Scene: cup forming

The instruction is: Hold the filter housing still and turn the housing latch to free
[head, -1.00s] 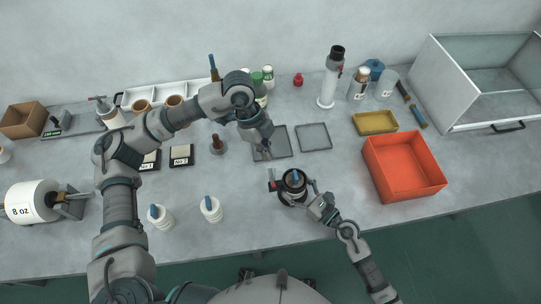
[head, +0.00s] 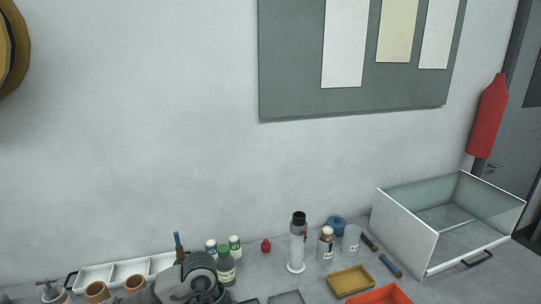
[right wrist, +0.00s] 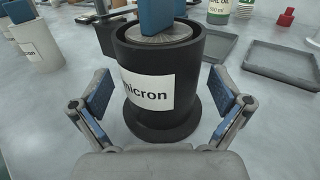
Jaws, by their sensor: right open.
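The filter housing (right wrist: 150,100), a black cylinder with a white label ending in "micron", stands upright on a round black base in the right wrist view. A blue upright piece (right wrist: 157,18) rises from its grey ridged top and is cut off by the frame edge. I cannot tell whether it is the latch. My right gripper (right wrist: 160,78) is open, with one blue-padded finger on each side of the housing and visible gaps to it. The head view looks too high to show the housing.
A yellow tray (head: 350,281), an orange bin (head: 382,295) and a clear-walled case (head: 408,230) lie to the right. A white cup (right wrist: 36,45) is left of the housing.

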